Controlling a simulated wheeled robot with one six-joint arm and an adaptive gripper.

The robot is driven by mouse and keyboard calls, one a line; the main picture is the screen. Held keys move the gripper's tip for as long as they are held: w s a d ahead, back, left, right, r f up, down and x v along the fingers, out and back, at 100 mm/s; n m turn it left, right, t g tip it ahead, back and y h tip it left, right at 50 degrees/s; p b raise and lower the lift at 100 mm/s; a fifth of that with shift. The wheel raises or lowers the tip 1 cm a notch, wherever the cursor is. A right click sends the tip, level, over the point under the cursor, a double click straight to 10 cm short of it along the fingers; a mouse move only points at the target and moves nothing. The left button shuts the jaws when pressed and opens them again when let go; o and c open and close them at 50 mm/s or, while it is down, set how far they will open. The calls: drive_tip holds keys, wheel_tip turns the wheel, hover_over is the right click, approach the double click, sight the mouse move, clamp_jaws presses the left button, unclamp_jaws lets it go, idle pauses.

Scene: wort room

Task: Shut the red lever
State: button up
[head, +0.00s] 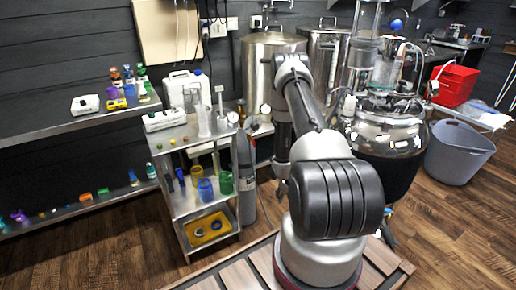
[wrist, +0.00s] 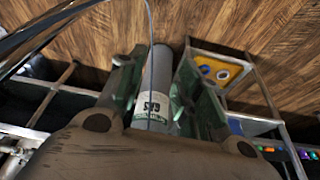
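I cannot make out a red lever for certain in either view. In the wrist view the two fingers of my gripper (wrist: 162,78) stand apart, so it is open. A grey gas cylinder (wrist: 157,82) with a pale label shows in the gap between them, apparently beyond the fingers and not held. In the head view this grey cylinder (head: 243,178) stands upright on the floor beside a metal cart. My arm reaches forward and my gripper (head: 281,187) points down to the right of the cylinder, mostly hidden by my arm.
The metal cart (head: 186,212) holds cups, bottles and a yellow tray (head: 208,229). Steel kettles (head: 262,62) and a shiny round vessel (head: 388,132) stand behind and right of my arm. A grey tub (head: 457,152) and a red crate (head: 454,86) are at the right. Wooden floor at left is clear.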

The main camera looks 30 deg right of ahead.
drive_tip(key=w+n+t, duration=0.2)
drive_tip(key=w+t, duration=0.3)
drive_tip(key=w, duration=0.3)
drive_tip(key=n+t, duration=0.3)
drive_tip(key=t, duration=0.6)
approach(254, 144)
drive_tip(key=w, duration=0.9)
drive_tip(key=shift+d, duration=0.2)
clamp_jaws()
